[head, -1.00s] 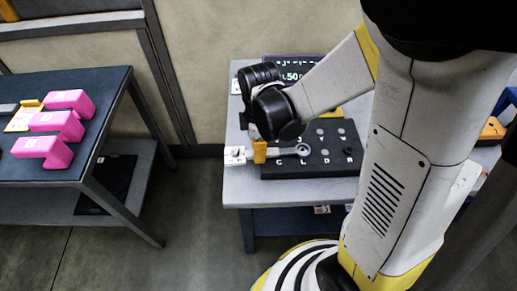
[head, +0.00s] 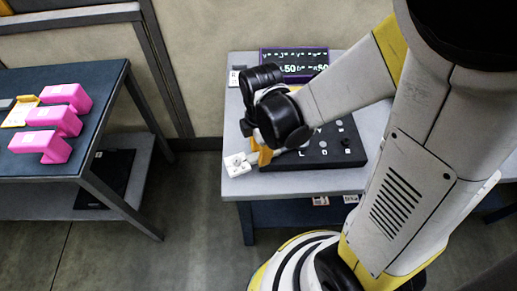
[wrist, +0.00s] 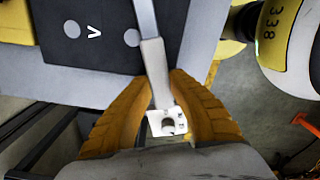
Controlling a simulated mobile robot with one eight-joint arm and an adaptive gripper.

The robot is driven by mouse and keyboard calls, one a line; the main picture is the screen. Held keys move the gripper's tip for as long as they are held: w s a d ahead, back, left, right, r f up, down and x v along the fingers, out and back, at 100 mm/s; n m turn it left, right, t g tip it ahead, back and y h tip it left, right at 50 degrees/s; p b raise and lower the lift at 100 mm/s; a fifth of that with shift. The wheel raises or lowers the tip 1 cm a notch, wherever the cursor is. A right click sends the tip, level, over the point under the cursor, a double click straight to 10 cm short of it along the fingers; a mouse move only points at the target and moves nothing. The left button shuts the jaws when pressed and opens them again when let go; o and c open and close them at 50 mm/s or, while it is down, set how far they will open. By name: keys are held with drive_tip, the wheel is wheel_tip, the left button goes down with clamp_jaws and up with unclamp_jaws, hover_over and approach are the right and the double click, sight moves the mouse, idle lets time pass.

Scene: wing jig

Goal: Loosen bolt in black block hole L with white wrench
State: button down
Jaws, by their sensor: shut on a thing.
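The black block (head: 340,158) lies on the grey table at centre, with pale round spots and small letters on top. My gripper (head: 258,153), with orange fingers, is at the block's left edge. In the wrist view my gripper (wrist: 157,80) is shut on the pale handle of the white wrench (wrist: 154,62). The wrench's white end piece, with a dark opening, sticks out at the table's left edge in the head view (head: 237,165). Its grey shaft runs over the block. The wrench's far end is out of the wrist view and hidden by my wrist in the head view, so I cannot tell whether it is on a bolt.
A dark display panel (head: 293,62) with green text stands at the table's back. A separate table (head: 40,165) at left holds several pink blocks (head: 56,115). Open floor (head: 195,200) lies between the tables. The grey table (head: 310,182) is bare along its front.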

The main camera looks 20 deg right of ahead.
drive_tip(key=shift+s+n, duration=0.4)
drive_tip(key=shift+r, duration=0.15)
